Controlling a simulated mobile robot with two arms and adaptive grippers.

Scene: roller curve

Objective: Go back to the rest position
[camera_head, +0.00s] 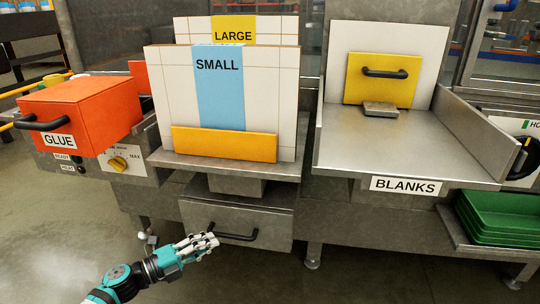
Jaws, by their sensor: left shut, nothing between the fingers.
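My left gripper (197,247) is at the lower left of the head view, on a teal and black arm that comes in from the bottom left. Its pale fingers are shut and nothing shows between them. It is in front of a grey metal drawer (268,222) with a black handle, and its fingertips look close to the handle's left end. I cannot tell whether they touch it. My right gripper is not in view.
An orange GLUE box (90,105) stands at left. LARGE and SMALL boards (270,90) stand behind a yellow block (225,144). The BLANKS tray (410,150) holds a small grey plate (380,109) before a yellow handled panel (383,85). Green trays (495,222) are at right. Floor is clear lower left.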

